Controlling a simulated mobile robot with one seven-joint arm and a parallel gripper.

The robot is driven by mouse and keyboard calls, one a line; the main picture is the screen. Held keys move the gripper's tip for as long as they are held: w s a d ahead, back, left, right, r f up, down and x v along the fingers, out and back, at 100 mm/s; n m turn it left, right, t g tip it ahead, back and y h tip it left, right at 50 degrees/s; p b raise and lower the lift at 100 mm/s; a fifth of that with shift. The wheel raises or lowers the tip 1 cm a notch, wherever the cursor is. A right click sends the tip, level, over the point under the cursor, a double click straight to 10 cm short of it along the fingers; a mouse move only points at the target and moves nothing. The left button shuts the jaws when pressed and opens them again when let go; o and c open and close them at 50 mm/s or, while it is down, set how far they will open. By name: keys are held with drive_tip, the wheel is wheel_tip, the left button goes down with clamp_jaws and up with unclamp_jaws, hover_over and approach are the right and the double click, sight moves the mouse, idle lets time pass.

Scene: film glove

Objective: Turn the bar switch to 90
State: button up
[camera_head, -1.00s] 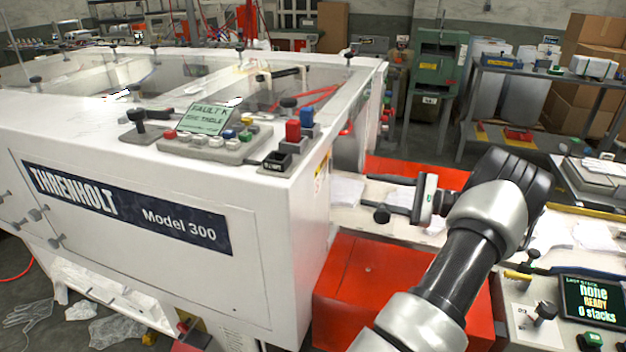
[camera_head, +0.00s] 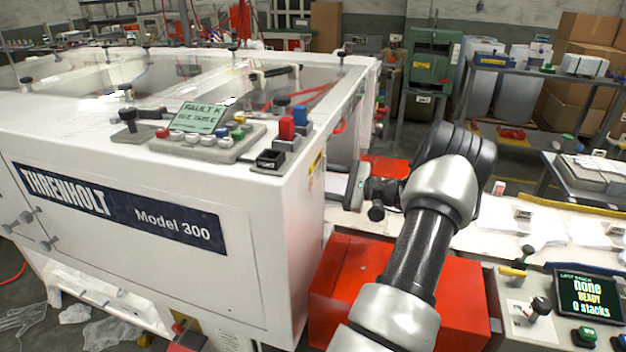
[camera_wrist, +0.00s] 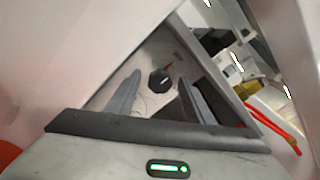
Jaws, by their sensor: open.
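In the wrist view, a dark, many-sided knob (camera_wrist: 160,81) with a small pale mark sits on a pale panel (camera_wrist: 148,62) inside a recess. It appears between my fingers and beyond their tips, apparently untouched. It looks like a switch, but I cannot read an angle or scale on it. My gripper (camera_wrist: 159,77) is open and empty, with one finger either side of the knob in the picture. In the head view, my gripper (camera_head: 335,186) is beside the right side of the white machine (camera_head: 265,240), its fingertips partly hidden behind the machine's corner.
A red box (camera_head: 400,290) stands below my arm. A control panel (camera_head: 510,320) with a black knob (camera_head: 541,306) and a screen (camera_head: 588,297) is at the lower right. In the wrist view, a pale machine wall (camera_wrist: 70,50) is close on the left and red hoses (camera_wrist: 275,122) are right.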

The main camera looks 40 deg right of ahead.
drive_tip(key=c, duration=1)
drive_tip(key=shift+c, duration=0.2)
drive_tip(key=shift+r+m+p, duration=0.1)
drive_tip(key=shift+m+p, duration=0.2)
drive_tip(key=m+p, duration=0.8)
drive_tip(key=m, duration=0.9)
drive_tip(key=shift+p, duration=0.3)
drive_tip(key=shift+m, duration=0.3)
